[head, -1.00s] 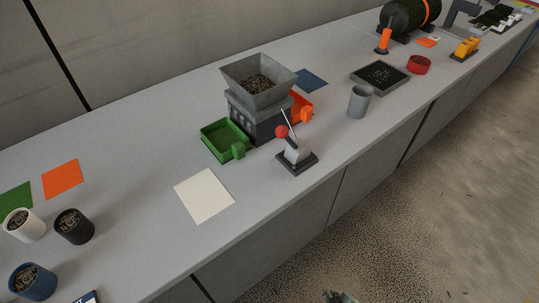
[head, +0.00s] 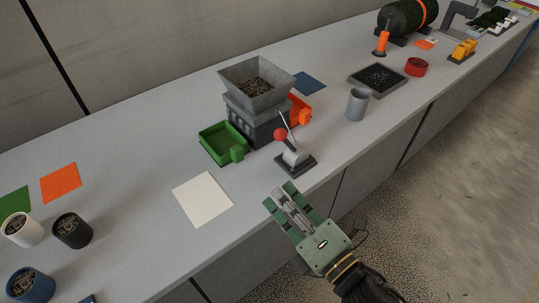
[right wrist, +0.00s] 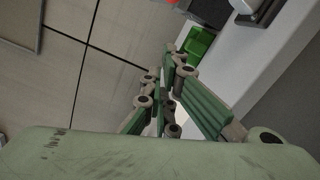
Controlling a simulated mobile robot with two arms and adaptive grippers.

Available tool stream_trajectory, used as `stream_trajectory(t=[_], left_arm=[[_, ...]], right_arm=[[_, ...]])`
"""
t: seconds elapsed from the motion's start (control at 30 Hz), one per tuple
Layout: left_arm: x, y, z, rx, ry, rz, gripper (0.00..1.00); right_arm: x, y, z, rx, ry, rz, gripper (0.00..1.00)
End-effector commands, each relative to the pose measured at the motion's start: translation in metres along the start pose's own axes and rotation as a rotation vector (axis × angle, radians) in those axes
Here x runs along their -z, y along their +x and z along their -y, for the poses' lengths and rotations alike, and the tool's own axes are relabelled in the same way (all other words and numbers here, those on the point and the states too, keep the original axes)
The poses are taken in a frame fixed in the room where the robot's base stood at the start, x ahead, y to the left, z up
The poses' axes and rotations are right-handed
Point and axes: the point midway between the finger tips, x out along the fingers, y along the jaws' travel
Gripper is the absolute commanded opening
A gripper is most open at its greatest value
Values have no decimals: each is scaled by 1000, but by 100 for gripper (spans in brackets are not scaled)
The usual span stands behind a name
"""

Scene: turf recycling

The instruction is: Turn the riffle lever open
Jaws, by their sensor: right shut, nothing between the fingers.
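The riffle lever (head: 287,126) is a thin rod with a red ball knob (head: 281,134), tilted on a grey mount with a dark base (head: 295,164). It stands in front of the grey riffle box (head: 258,127), whose hopper (head: 272,92) holds dark granules. A green tray (head: 211,148) and an orange tray (head: 303,110) sit at the box's sides. My right gripper (head: 280,196) is shut and empty at the bench's front edge, nearer than the lever and apart from it. In the right wrist view, the green tray (right wrist: 199,42) shows beyond my fingers. My left gripper is not in view.
A white sheet (head: 202,199) lies left of the lever. A grey cup (head: 357,104) and a black tray (head: 378,80) stand to the right. Several filled cups are at the near left, including a black one (head: 72,229).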

Motion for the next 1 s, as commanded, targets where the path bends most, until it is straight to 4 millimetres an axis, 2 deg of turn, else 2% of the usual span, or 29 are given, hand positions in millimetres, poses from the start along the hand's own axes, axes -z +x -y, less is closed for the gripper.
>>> stream_trajectory(t=[0.43, 0.7, 1.0], left_arm=[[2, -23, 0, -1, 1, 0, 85], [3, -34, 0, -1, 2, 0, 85], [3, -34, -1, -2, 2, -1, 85]], right_arm=[[-1, 91, -3, -1, 3, 1, 0], [-34, 98, -1, 2, 1, 0, 0], [-39, 99, 1, 1, 4, 0, 0]])
